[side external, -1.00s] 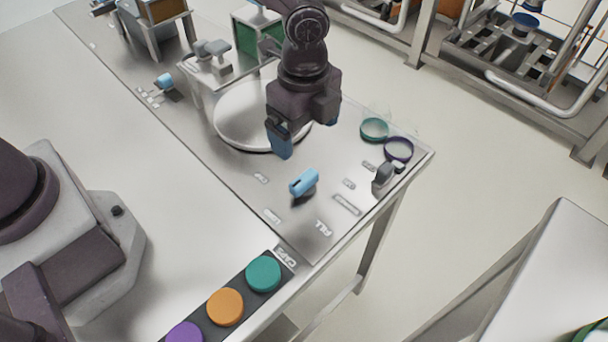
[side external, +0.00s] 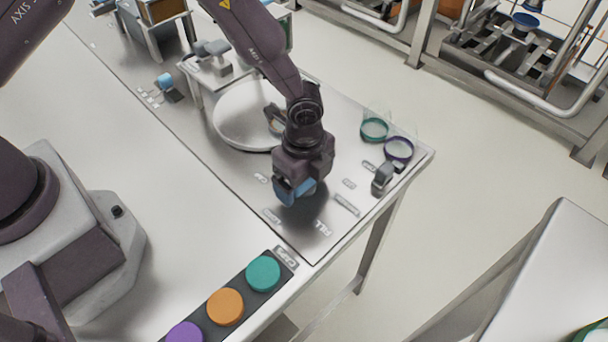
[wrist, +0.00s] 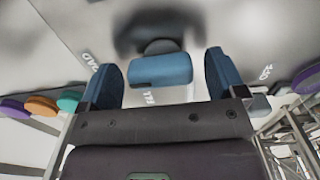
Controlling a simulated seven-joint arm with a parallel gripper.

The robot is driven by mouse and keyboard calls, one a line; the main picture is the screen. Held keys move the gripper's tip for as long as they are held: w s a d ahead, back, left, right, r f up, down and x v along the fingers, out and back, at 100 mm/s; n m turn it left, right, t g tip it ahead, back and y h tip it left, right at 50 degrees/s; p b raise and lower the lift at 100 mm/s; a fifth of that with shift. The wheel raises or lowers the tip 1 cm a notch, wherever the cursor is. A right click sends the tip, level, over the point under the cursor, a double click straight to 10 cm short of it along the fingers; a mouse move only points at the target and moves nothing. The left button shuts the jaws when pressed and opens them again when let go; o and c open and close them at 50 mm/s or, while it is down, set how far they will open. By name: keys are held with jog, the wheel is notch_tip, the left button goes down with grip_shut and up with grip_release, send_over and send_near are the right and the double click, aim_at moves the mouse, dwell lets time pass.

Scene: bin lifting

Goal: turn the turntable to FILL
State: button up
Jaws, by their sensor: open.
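The turntable (side external: 230,128) is a pale round disc set in the steel bench. Its control is a light blue bar-shaped knob (wrist: 160,70); in the side external view my gripper covers it. In the wrist view the knob lies between the two blue fingers, with a gap on each side. My gripper (wrist: 162,76) is open and points down over the knob; it also shows in the side external view (side external: 293,192). The FILL label (side external: 323,228) is on the bench in front of the gripper, and the LOAD label (side external: 272,216) is to its left.
A black strip with teal, orange and purple buttons (side external: 225,306) lies at the front. A small dark object (side external: 274,118) shows behind my wrist at the disc.

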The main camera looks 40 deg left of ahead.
jog(key=shift+c, duration=0.2)
jog(key=c, duration=0.9)
jog(key=shift+n, duration=0.3)
jog(key=n, duration=0.6)
jog(key=shift+d, duration=0.1)
jog(key=n, duration=0.6)
jog(key=shift+w, duration=0.1)
jog(key=shift+n, duration=0.3)
jog(key=o, duration=0.9)
